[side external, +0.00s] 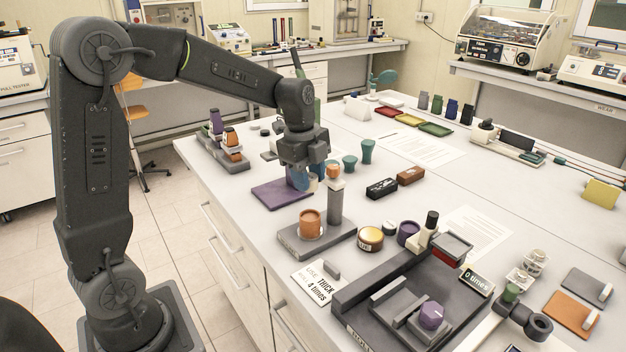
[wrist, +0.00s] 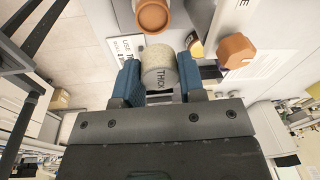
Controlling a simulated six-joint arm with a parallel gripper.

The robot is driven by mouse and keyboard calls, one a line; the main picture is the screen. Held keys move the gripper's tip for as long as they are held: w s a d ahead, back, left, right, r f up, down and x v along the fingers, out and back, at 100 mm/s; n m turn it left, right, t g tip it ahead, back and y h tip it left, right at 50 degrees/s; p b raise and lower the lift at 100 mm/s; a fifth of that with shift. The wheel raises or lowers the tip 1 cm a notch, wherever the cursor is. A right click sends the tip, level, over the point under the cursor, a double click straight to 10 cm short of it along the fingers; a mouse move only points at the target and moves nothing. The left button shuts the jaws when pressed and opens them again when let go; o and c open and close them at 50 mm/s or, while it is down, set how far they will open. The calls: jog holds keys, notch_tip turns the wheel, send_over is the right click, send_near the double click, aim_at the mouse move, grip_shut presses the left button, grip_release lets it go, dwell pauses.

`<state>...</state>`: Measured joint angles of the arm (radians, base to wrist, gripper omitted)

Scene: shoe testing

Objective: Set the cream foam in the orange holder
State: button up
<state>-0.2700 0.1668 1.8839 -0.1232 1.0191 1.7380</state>
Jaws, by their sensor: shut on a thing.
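The cream foam (wrist: 159,58) is a short round piece with a speckled cream end and the word THICK on its paler side. My gripper (wrist: 160,80) has its blue fingers shut on it, one on each side. In the side view my gripper (side external: 304,180) hangs over the far right part of a purple mat, and the foam is mostly hidden there. The orange holder (side external: 310,223) is an open round cup on a grey base (side external: 290,240), nearer the camera than my gripper and apart from it. Its cup also shows at the top of the wrist view (wrist: 153,14).
A grey post (side external: 335,205) with an orange top (side external: 333,170) rises from the holder's base, close to my gripper. The purple mat (side external: 275,197) lies flat. A yellow-lidded jar (side external: 370,239) and a printed card (side external: 318,281) lie near the base.

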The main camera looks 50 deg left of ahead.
send_over(311, 218)
jog(key=shift+s+a+f, duration=0.1)
jog(key=shift+f, duration=1.35)
jog(key=shift+s+a+f, duration=0.1)
jog(key=shift+f, duration=1.35)
jog(key=shift+f+g, duration=0.3)
jog(key=shift+f, duration=0.6)
jog(key=o, duration=1)
jog(key=shift+c, duration=0.2)
jog(key=shift+w, duration=0.1)
jog(key=r, duration=0.9)
jog(key=a+r, duration=0.1)
jog(key=r, duration=0.3)
jog(key=shift+s+r, duration=0.35)
jog(key=shift+s, duration=0.05)
